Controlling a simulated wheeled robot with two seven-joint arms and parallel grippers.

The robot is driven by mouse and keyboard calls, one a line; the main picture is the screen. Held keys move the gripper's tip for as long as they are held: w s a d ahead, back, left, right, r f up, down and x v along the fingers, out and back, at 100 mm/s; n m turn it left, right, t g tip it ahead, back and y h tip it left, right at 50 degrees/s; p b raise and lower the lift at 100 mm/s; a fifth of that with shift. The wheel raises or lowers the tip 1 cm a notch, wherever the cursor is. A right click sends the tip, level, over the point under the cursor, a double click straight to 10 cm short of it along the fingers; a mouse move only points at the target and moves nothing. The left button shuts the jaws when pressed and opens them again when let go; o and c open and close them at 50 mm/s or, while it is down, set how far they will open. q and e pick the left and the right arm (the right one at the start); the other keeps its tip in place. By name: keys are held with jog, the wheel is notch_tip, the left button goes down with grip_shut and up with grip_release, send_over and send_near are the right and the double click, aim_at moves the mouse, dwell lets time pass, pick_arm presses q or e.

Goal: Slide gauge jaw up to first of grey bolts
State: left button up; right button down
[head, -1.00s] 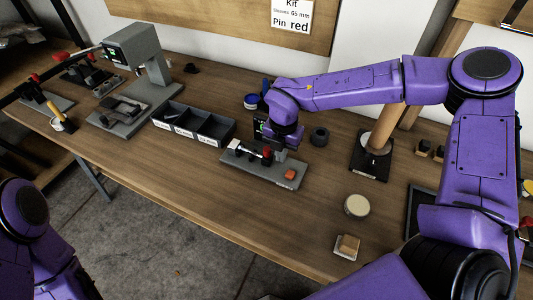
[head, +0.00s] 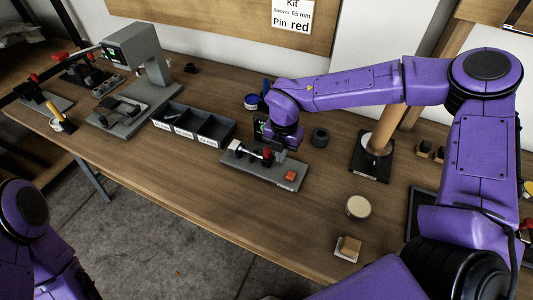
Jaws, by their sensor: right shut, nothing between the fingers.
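The gauge is a grey base plate (head: 262,175) on the bench, with a red block (head: 290,175) at its right end. A light rod-like part lies along its back, with a dark upright at the left and a small red part (head: 267,154) near the middle. My right gripper (head: 275,154) points down over the back of the gauge, shut and with nothing held. It is close to the small red part; I cannot tell whether they touch. I cannot make out a grey bolt for certain. My left arm shows at the lower left, its gripper out of view.
Left of the gauge stands a dark bin with compartments (head: 231,137). Behind are a blue-rimmed pot (head: 252,101) and a dark ring (head: 320,138). A round tin (head: 358,207) and a small wooden block (head: 349,247) sit to the right. The front bench strip is clear.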

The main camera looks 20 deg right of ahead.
jog(key=shift+w+a, duration=0.15)
jog(key=shift+w, duration=0.05)
dwell(0.5)
jog(key=shift+w+a+b, duration=0.3)
jog(key=shift+w+a, duration=0.3)
jog(key=shift+w, duration=0.05)
jog(key=shift+s+d, duration=0.15)
dwell(0.7)
jog(key=shift+s+d, duration=0.3)
notch_tip(320, 180, up, 8)
jog(key=p, duration=0.6)
jog(key=shift+p, duration=0.35)
